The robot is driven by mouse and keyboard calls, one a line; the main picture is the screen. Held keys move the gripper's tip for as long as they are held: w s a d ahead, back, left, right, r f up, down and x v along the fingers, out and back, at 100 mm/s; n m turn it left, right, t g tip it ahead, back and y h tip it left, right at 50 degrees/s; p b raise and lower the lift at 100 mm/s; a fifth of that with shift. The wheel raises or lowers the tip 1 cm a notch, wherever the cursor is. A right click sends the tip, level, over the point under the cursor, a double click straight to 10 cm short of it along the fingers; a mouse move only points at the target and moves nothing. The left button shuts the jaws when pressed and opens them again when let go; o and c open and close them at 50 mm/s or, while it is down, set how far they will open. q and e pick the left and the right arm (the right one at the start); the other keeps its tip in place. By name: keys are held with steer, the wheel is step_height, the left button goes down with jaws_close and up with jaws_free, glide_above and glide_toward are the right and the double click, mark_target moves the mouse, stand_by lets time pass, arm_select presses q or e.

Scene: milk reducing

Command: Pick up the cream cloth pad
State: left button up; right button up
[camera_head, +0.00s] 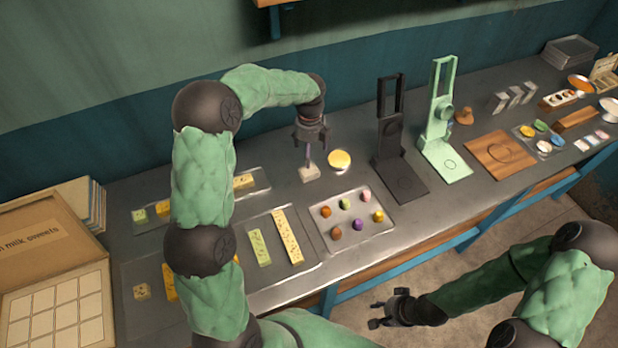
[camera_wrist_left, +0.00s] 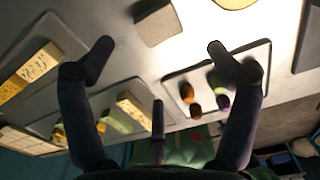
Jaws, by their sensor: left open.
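The cream cloth pad (camera_head: 310,173) is a small pale block-like piece on the grey table, just left of a round yellow-topped dish. My left gripper (camera_head: 309,150) hangs over the pad, pointing down. In the left wrist view the pad (camera_wrist_left: 158,22) shows at the top edge, beyond the spread fingertips (camera_wrist_left: 160,47) and not held. Whether a fingertip touches it I cannot tell. My right gripper (camera_head: 384,308) is low in front of the table, fingers apart and empty, far from the pad.
The yellow-topped dish (camera_head: 340,160) stands close to the pad. A clear tray (camera_head: 328,197) of coloured sweets lies in front. A black stand (camera_head: 400,178) and a green stand (camera_head: 447,160) rise to the right. Trays with yellow bars lie left, partly behind my left arm.

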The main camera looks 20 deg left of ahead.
mark_target(309, 170)
arm_select(q)
step_height(309, 170, down, 6)
steer(key=shift+r+b, duration=0.15)
steer(key=shift+b, duration=0.35)
step_height(309, 170, down, 5)
steer(key=shift+w+a+b, duration=0.1)
steer(key=shift+a+b, duration=0.05)
steer(key=shift+b, duration=0.6)
steer(key=c, duration=1.4)
